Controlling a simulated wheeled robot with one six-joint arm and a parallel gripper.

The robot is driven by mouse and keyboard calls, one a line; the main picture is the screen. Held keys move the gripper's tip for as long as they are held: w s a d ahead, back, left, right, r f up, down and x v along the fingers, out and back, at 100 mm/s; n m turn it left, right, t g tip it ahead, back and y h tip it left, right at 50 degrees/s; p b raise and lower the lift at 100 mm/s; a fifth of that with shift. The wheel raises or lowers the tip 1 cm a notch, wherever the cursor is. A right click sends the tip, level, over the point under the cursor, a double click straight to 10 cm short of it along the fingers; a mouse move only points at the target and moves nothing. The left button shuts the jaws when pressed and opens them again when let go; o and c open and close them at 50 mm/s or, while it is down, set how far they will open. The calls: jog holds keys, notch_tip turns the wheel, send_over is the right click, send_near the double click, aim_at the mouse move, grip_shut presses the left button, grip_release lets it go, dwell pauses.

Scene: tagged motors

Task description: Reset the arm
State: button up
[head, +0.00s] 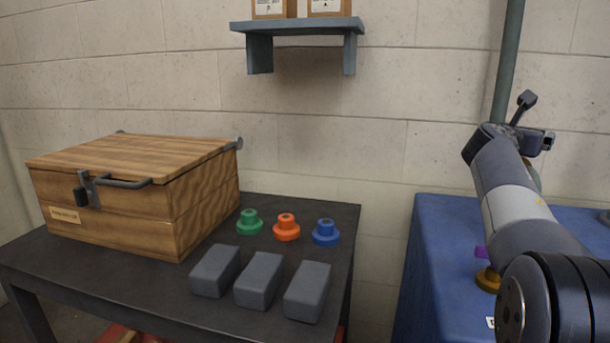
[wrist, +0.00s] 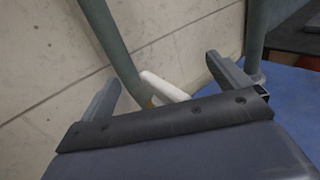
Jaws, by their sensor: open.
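My gripper (head: 536,122) is raised at the right in the head view, above the blue table (head: 440,255). In the wrist view my gripper (wrist: 160,90) shows two fingers spread wide apart with nothing held between them. Behind them are the block wall, a green-grey pipe (wrist: 122,65) and a whitish object (wrist: 163,86) that I cannot identify. The arm is bent upward and hides part of the blue table.
A dark table (head: 130,275) on the left bears a closed wooden box (head: 130,200), green (head: 249,222), orange (head: 286,228) and blue (head: 326,233) knobs, and grey blocks (head: 258,280). A wall shelf (head: 300,27) holds boxes. A yellow piece (head: 487,280) sits by my arm.

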jog(key=shift+r+n+t+y+p, duration=0.25)
jog(key=shift+n+t+y+p, duration=0.95)
jog(key=shift+t+y+p, duration=0.15)
jog(key=shift+f+n+y+p, duration=0.2)
jog(key=shift+n+y+p, duration=0.1)
jog(key=shift+y+p, duration=0.2)
